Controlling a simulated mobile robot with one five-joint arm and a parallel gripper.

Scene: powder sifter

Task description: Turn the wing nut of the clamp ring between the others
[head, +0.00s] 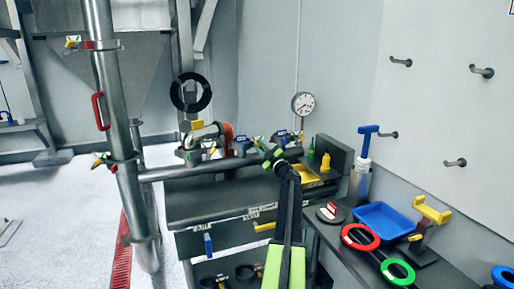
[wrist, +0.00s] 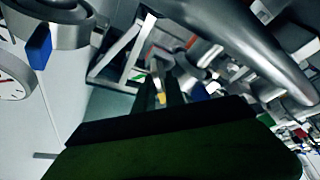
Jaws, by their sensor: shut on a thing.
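A grey horizontal pipe (head: 217,167) carries several clamp rings with small blue, yellow and green parts. One ring is at the left (head: 190,156), one with a blue part is in the middle (head: 240,146), and one is at the right (head: 284,138). My gripper (head: 267,154) reaches the pipe between the middle and right rings. In the wrist view my gripper (wrist: 160,92) is shut on a small yellow piece (wrist: 162,98), which looks like a wing nut. Which ring it belongs to is hard to tell.
A vertical pipe (head: 122,130) with a red handle (head: 99,111) stands at the left. A gauge (head: 303,104) is behind the horizontal pipe. A blue tray (head: 383,222), a red ring (head: 360,236) and a green ring (head: 397,271) lie on the right-hand bench.

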